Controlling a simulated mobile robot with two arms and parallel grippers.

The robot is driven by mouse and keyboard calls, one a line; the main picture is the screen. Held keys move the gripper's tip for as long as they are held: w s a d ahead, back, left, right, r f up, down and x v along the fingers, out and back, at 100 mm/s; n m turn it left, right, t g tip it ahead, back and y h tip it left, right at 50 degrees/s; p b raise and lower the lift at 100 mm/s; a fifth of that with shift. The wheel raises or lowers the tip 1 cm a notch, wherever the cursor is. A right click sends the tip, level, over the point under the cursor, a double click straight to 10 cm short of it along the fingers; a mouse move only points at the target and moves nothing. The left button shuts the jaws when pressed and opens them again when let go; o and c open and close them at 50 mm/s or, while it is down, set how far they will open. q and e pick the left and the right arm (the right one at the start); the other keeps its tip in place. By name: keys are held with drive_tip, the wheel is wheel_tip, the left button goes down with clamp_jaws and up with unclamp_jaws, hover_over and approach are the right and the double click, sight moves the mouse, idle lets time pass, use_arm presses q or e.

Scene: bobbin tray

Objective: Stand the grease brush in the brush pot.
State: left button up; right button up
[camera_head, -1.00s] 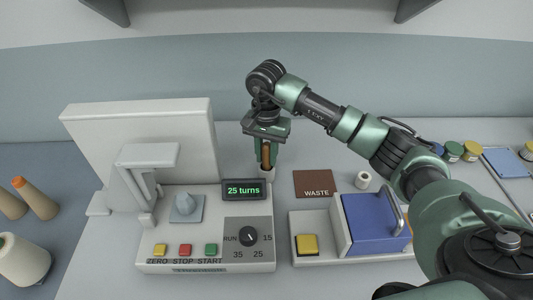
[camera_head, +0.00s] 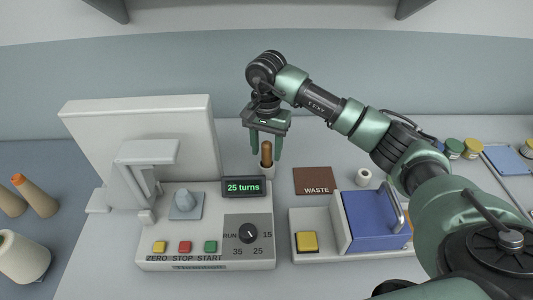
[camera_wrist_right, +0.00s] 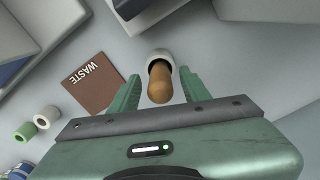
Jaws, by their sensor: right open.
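The grease brush (camera_head: 266,152) stands upright with its brown wooden handle up. Its lower end is inside the small white brush pot (camera_head: 268,172), behind the winder's display. In the right wrist view the brush handle (camera_wrist_right: 160,82) points toward the camera and the pot's rim (camera_wrist_right: 158,55) shows around its far end. My right gripper (camera_head: 266,156) is open, with a finger on each side of the handle. In the right wrist view, gaps show between the handle and both fingers (camera_wrist_right: 160,92). The bristles are hidden in the pot. My left gripper is not in view.
The winder (camera_head: 205,228) with its display stands in front of the pot. A brown WASTE mat (camera_head: 314,181) and a white bobbin (camera_head: 363,177) lie to the right. A blue box (camera_head: 372,222) with a handle is at front right. Thread cones (camera_head: 38,198) stand at far left.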

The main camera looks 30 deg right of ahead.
wheel_tip(320, 180, up, 10)
drive_tip(key=shift+r+b, duration=0.15)
drive_tip(key=shift+b, duration=0.8)
